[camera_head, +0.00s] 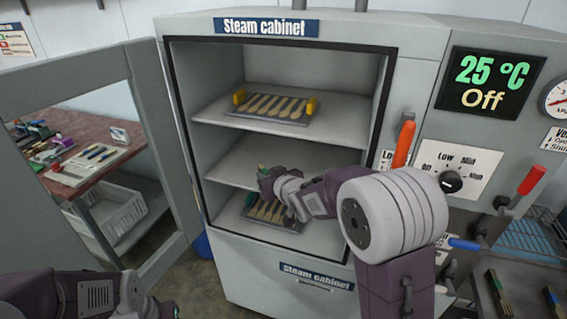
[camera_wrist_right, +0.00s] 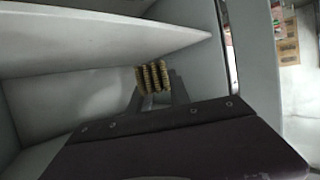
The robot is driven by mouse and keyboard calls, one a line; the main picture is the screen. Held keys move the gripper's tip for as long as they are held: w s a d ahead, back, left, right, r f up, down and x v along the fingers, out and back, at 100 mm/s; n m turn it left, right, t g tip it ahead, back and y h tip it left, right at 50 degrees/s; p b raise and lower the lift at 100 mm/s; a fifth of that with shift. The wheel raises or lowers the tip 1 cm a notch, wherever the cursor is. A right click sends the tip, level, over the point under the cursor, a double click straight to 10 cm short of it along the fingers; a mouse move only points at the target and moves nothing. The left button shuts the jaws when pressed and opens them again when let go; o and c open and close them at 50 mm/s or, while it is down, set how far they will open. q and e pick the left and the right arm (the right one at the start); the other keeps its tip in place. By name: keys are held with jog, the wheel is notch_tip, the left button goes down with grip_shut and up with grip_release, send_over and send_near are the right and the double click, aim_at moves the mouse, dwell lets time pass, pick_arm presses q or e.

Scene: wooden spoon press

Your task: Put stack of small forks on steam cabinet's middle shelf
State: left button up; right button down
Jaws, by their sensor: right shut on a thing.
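The steam cabinet (camera_head: 285,26) stands open in the head view. Its middle shelf (camera_head: 290,160) is bare where it shows. My right gripper (camera_head: 268,180) reaches into the cabinet around the front of the middle shelf, over the bottom shelf. In the right wrist view, the right gripper (camera_wrist_right: 155,88) is shut on the stack of small forks (camera_wrist_right: 153,77), a tan ribbed bundle between its fingers. In the head view the stack is mostly hidden by the gripper. My left arm is at the lower left; its fingers are too unclear to read.
The top shelf (camera_head: 225,112) holds a tray of wooden utensils (camera_head: 275,106) with yellow ends. Another tray (camera_head: 262,214) lies on the bottom shelf, partly behind my right arm. The open cabinet door (camera_head: 165,150) stands at the left.

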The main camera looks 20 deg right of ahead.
jog(key=w+d, duration=0.1)
jog(key=w, duration=0.1)
jog(key=w+d+p, duration=0.1)
jog(key=w, duration=0.1)
jog(key=w+d+p, duration=0.1)
jog(key=shift+w+d, duration=0.25)
jog(key=shift+w, duration=0.15)
jog(key=w+d+f, duration=0.1)
jog(key=w+d+f+p, duration=0.1)
jog(key=w, duration=0.1)
jog(key=w+d+f+p, duration=0.1)
jog(key=w, duration=0.1)
jog(key=shift+w+d+f, duration=0.1)
jog(key=shift+w+d, duration=0.05)
jog(key=shift+d, duration=0.2)
jog(key=shift+s+f, duration=0.15)
jog(key=shift+f, duration=0.65)
jog(key=shift+s+f, duration=0.1)
jog(key=shift+f, duration=0.65)
jog(key=shift+w+f+p, duration=0.2)
jog(key=shift+f+p, duration=0.05)
jog(key=shift+p, duration=0.05)
jog(key=shift+w+d+f, duration=0.15)
jog(key=shift+w+f, duration=0.05)
jog(key=shift+f, duration=0.1)
jog(key=shift+s+f+b, duration=0.15)
jog(key=shift+b, duration=0.15)
jog(key=c, duration=1.2)
grip_release()
